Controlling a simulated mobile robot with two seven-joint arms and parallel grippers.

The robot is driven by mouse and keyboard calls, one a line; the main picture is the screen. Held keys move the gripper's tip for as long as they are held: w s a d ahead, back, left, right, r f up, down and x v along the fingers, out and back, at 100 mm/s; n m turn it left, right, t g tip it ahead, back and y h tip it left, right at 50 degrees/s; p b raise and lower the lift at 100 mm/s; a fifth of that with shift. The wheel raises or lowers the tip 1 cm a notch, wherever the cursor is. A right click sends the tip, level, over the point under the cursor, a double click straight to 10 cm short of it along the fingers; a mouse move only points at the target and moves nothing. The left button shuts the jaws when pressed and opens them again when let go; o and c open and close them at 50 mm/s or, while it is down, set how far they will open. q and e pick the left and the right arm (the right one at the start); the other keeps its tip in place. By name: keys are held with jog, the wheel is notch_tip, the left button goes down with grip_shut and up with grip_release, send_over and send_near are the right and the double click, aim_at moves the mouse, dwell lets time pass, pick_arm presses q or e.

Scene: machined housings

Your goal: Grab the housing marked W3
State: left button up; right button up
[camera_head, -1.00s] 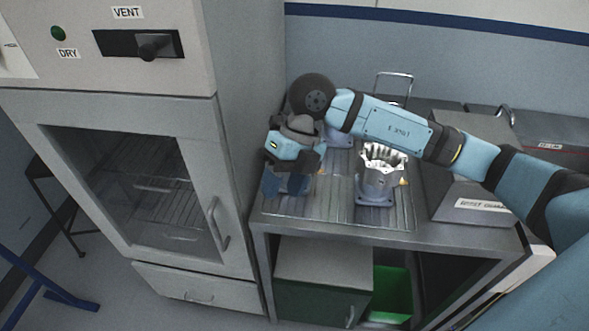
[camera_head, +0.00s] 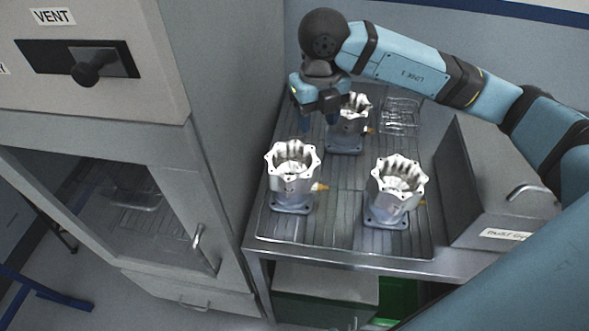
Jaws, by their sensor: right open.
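Three machined metal housings with scalloped bright rims stand upright on a ribbed tray. One housing (camera_head: 292,180) is at the front left, one (camera_head: 395,192) at the front right, and one (camera_head: 347,135) at the back. I cannot read a W3 mark on any of them. My right gripper (camera_head: 320,118) is open and points down beside the left side of the back housing, partly covering its rim. I cannot tell whether it touches that housing. My left gripper is not in view.
The ribbed tray (camera_head: 335,226) lies on a metal bench. A wire rack (camera_head: 400,117) is at the tray's back right. A grey box with a handle and label (camera_head: 495,195) stands right of it. A tall cabinet (camera_head: 95,155) with a window closes off the left.

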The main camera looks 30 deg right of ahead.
aim_at(313, 154)
jog(key=f, duration=0.7)
jog(key=shift+s+a+p, duration=0.1)
jog(key=shift+s+p, duration=0.1)
jog(key=shift+p, duration=0.1)
jog(key=shift+f, duration=0.5)
jog(key=f, duration=0.2)
jog(key=f+p, duration=0.1)
jog(key=f, duration=0.1)
jog(key=shift+w+f, duration=0.2)
jog(key=shift+f, duration=0.1)
grip_shut()
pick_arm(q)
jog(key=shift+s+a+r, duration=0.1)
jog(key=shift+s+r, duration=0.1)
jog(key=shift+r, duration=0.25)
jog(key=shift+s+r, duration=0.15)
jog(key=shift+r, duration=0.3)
pick_arm(e)
jog(key=shift+r, duration=0.15)
